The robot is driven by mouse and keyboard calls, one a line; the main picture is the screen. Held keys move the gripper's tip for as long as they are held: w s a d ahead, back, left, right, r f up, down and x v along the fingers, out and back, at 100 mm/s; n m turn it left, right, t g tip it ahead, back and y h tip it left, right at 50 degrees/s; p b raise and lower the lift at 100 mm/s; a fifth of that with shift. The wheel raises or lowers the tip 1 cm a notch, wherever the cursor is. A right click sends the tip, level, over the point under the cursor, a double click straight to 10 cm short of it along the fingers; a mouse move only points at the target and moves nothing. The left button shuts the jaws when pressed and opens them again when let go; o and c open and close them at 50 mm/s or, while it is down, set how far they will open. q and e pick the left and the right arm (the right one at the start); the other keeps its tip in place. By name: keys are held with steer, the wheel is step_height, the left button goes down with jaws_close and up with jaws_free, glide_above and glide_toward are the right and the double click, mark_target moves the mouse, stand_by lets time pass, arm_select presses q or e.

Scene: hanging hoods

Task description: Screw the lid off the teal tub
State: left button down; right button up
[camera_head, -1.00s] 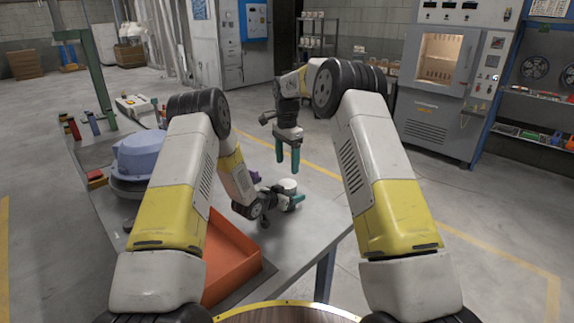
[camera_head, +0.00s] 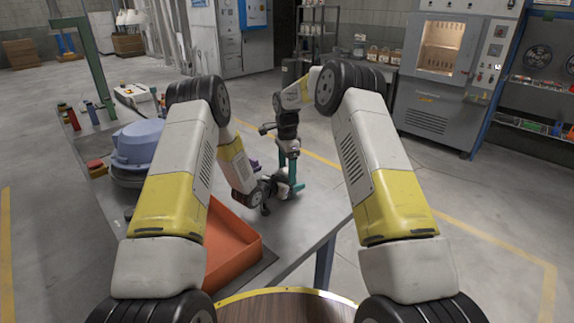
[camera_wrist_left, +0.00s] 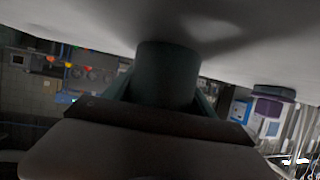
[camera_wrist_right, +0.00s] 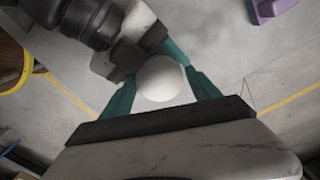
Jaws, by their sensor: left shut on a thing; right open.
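The teal tub (camera_wrist_left: 167,72) stands on the table in the left wrist view, dark in shadow. My left gripper (camera_wrist_left: 168,98) is shut on its sides. The tub's white round lid (camera_wrist_right: 160,78) shows from above in the right wrist view. My right gripper (camera_wrist_right: 163,84) is open, with one teal finger on each side of the lid. Whether the fingers touch it I cannot tell. In the head view my right gripper (camera_head: 292,174) points down over the left gripper (camera_head: 284,190), and the two grippers mostly hide the tub and lid.
A purple object (camera_wrist_right: 268,10) stands close by on the table. An orange tray (camera_head: 232,240) lies near the front edge, with a blue domed object (camera_head: 140,142) to the left. Several small cylinders (camera_head: 72,118) stand farther back. The table right of the grippers is clear.

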steer(key=c, duration=1.3)
steer(key=shift+o, duration=0.2)
steer(key=n, duration=1.3)
steer(key=shift+n, duration=0.4)
steer(key=o, duration=1.5)
steer(key=shift+a, duration=0.1)
steer(key=shift+o, duration=0.2)
steer(key=shift+r, duration=0.1)
